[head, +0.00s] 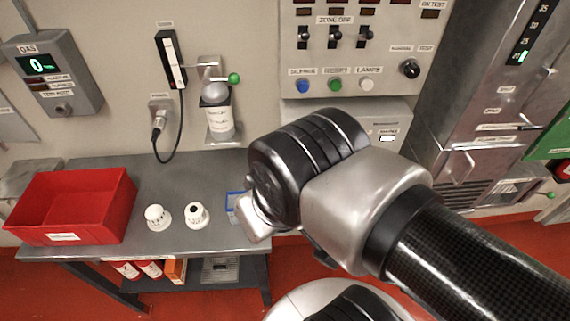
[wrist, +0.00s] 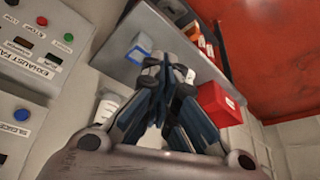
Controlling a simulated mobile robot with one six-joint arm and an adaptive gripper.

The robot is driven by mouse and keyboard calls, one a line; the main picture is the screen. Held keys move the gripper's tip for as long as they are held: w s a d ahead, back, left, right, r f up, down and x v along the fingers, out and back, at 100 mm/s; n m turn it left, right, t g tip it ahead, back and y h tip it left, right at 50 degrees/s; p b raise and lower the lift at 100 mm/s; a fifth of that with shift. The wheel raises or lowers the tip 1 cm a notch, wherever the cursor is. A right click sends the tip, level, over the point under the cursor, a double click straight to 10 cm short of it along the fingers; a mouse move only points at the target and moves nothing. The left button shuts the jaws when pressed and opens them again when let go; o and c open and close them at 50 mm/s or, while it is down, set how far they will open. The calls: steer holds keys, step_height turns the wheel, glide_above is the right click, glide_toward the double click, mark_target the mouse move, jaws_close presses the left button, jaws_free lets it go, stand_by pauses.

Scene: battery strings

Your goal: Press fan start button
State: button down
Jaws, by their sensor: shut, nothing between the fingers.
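The exhaust fan box (wrist: 45,45) is at the upper left of the wrist view, turned on its side. It carries a green button (wrist: 68,38), a red button (wrist: 42,20) and a dark knob; the small labels are too blurred to tell which one reads start. In the head view the box (head: 385,125) sits under the alarm panel, with its lower part hidden behind my arm. My gripper (wrist: 165,65) is shut and empty in the wrist view, well apart from the box and pointing toward the bench. In the head view its fingers are mostly hidden by my wrist.
The alarm panel (head: 360,50) has several switches and coloured buttons. The grey bench (head: 140,215) holds a red bin (head: 70,205), two white caps (head: 158,216) and a blue item (head: 234,207). A bottle (head: 218,115) hangs on the wall. A metal cabinet (head: 480,100) stands right.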

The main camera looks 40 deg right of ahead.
steer(key=shift+d, duration=0.1)
steer(key=w+d+f+t+h+b, duration=0.1)
steer(key=w+d+f+h+b, duration=0.2)
steer(key=w+d+f, duration=1.1)
steer(key=d+f+t+b, duration=0.1)
steer(key=d+f, duration=0.4)
steer(key=f, duration=0.4)
steer(key=d+f+n+t+b, duration=0.1)
steer(key=d+f+t, duration=0.1)
steer(key=d+f, duration=0.3)
step_height(320, 180, down, 4)
steer(key=shift+w+d+f+t+y, duration=0.2)
steer(key=shift+d+t+y, duration=0.1)
steer(key=shift+y, duration=0.1)
steer(key=w+d+p, duration=0.1)
steer(key=w+d, duration=0.3)
steer(key=w, duration=0.3)
steer(key=shift+w+d+p, duration=0.25)
steer(key=shift+w+p, duration=0.05)
steer(key=shift+p, duration=0.05)
steer(key=shift+w+d, duration=0.1)
steer(key=shift+w, duration=0.05)
